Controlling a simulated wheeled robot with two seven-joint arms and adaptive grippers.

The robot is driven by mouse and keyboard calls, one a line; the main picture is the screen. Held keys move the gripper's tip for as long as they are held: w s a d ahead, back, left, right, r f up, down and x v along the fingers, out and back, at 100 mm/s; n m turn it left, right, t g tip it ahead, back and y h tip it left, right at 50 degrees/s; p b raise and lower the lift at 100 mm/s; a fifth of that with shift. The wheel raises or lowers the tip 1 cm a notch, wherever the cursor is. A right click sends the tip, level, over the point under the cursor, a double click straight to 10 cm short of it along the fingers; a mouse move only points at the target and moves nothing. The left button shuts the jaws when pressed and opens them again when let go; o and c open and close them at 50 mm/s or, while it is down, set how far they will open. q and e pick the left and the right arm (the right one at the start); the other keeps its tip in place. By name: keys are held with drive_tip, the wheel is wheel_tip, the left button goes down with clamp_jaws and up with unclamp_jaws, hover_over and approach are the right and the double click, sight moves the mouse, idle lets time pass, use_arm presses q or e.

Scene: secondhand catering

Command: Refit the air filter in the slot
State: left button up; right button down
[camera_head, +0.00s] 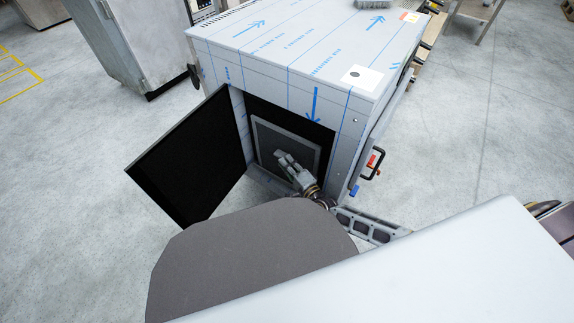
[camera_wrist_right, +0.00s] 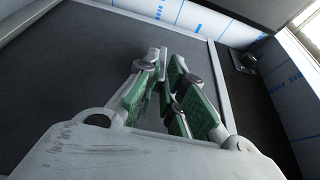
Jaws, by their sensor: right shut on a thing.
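The air filter (camera_head: 266,142) is a dark grey panel with a lighter grey frame. It stands in the dark opening (camera_head: 290,118) on the near side of the steel cabinet, slightly tilted in the head view. Dark gaps show above it and to its right; how deep it sits I cannot tell. My right gripper (camera_head: 284,159) is in front of the filter's face. The right wrist view shows its green-padded fingers (camera_wrist_right: 160,88) closed at the filter panel (camera_wrist_right: 75,75); the gripped part is hidden between them. My left gripper is not in view.
A black door panel (camera_head: 190,158) stands swung open left of the opening. The cabinet (camera_head: 300,45) has film with blue arrows. A black handle (camera_head: 374,163) juts out on its right side. Another grey cabinet (camera_head: 150,40) stands back left. Floor is clear at left and right.

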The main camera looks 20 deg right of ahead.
idle(0.3)
drive_tip(key=c, duration=1.5)
unclamp_jaws()
drive_tip(key=shift+o, duration=0.2)
drive_tip(key=v, duration=1.2)
